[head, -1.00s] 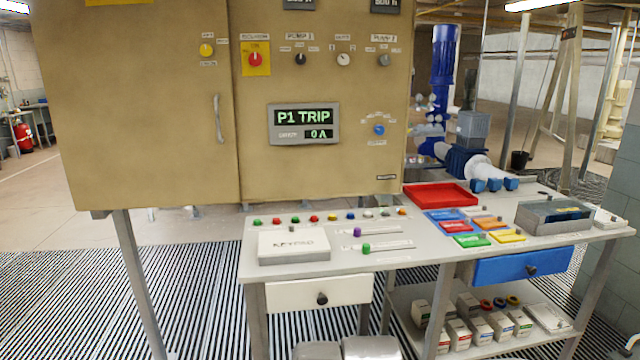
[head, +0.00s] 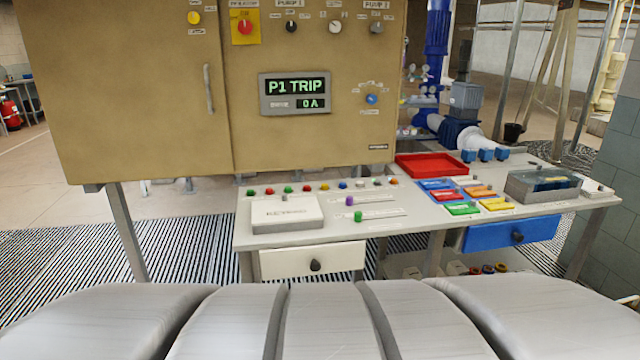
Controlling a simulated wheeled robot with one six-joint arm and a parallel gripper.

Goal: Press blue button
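Another blue round control (head: 371,99) is on the tan cabinet's front, right of the display. I cannot make out my gripper's fingers. Large grey rounded segments, apparently part of my arm, fill the bottom of the view in front of the bench. Nothing touches the blue button.
Purple (head: 349,201) and green (head: 358,216) slider knobs are nearby. The tan cabinet (head: 130,110) rises behind. A red tray (head: 432,164), coloured blocks and a grey box (head: 543,187) are to the right.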

